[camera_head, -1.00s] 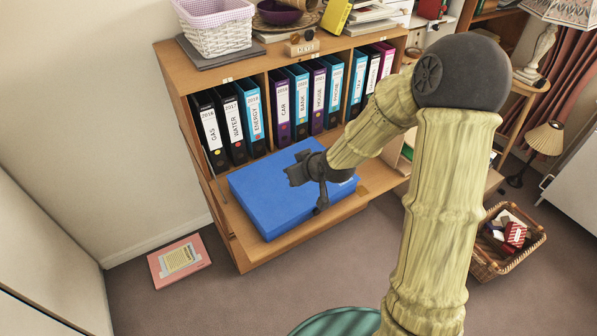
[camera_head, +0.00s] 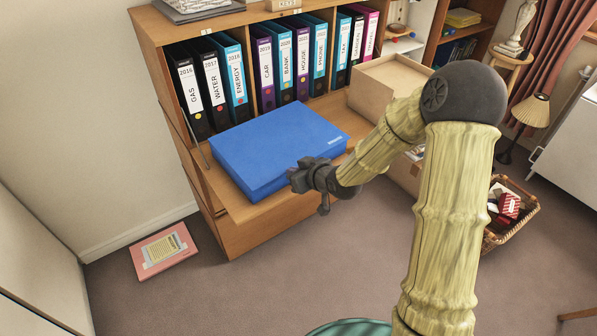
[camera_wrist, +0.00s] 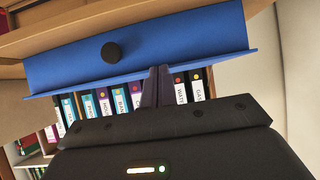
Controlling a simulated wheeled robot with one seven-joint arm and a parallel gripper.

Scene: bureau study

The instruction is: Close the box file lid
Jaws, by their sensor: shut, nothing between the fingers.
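The blue box file (camera_head: 275,140) lies on the pull-out wooden shelf below the binders. Its lid lies over the box, looking nearly level; I cannot tell if it is fully shut. In the wrist view, which is upside down, the box file's front face (camera_wrist: 190,48) with a round black finger hole (camera_wrist: 111,52) shows, and the lid's edge sticks out beyond it. My gripper (camera_head: 296,180) is at the near front edge of the box file, beside its front face. Its fingers (camera_wrist: 156,85) are together and empty, close to the lid edge; contact cannot be told.
Labelled binders (camera_head: 285,62) stand in the bureau behind the box file. An open cardboard box (camera_head: 385,85) is to its right. A pink folder (camera_head: 163,250) lies on the floor at left, and a wicker basket (camera_head: 510,215) stands at right. The floor in front is clear.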

